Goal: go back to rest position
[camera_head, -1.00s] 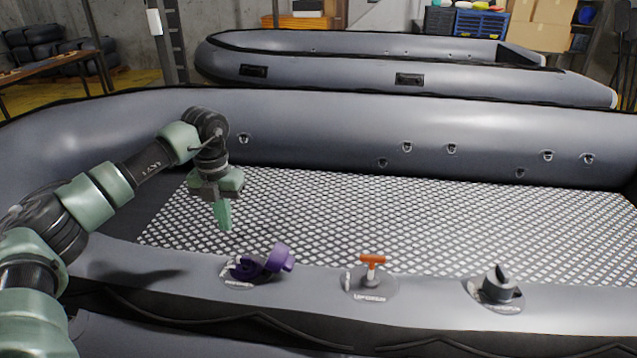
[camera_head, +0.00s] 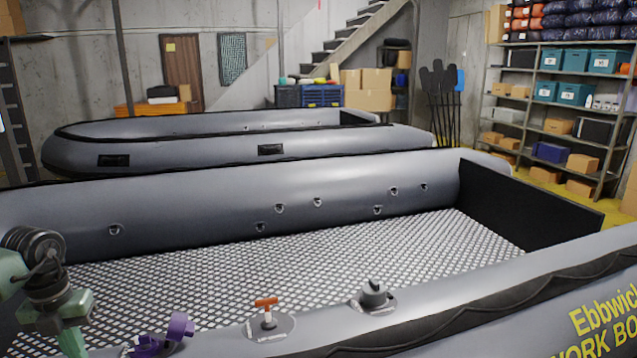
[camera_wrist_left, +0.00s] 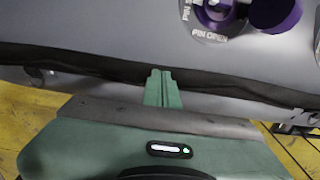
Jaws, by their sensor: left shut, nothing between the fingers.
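My left gripper (camera_head: 72,342) is at the lower left of the head view, its fingertips cut by the bottom edge. In the left wrist view its green fingers (camera_wrist_left: 161,88) are shut together with nothing between them. They are in front of the boat's grey tube, apart from the purple valve (camera_wrist_left: 222,12), whose purple cap (camera_wrist_left: 276,12) is swung open beside it. The valve cap also shows in the head view (camera_head: 181,328), right of my gripper. My right gripper is in neither view.
The near grey boat (camera_head: 230,208) fills the foreground, with an orange T-handle valve (camera_head: 266,304) and a grey knob valve (camera_head: 374,292) on its near tube. A second boat (camera_head: 200,140) lies behind. Shelves (camera_head: 560,110) stand at the back right, oars (camera_head: 440,95) beside them.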

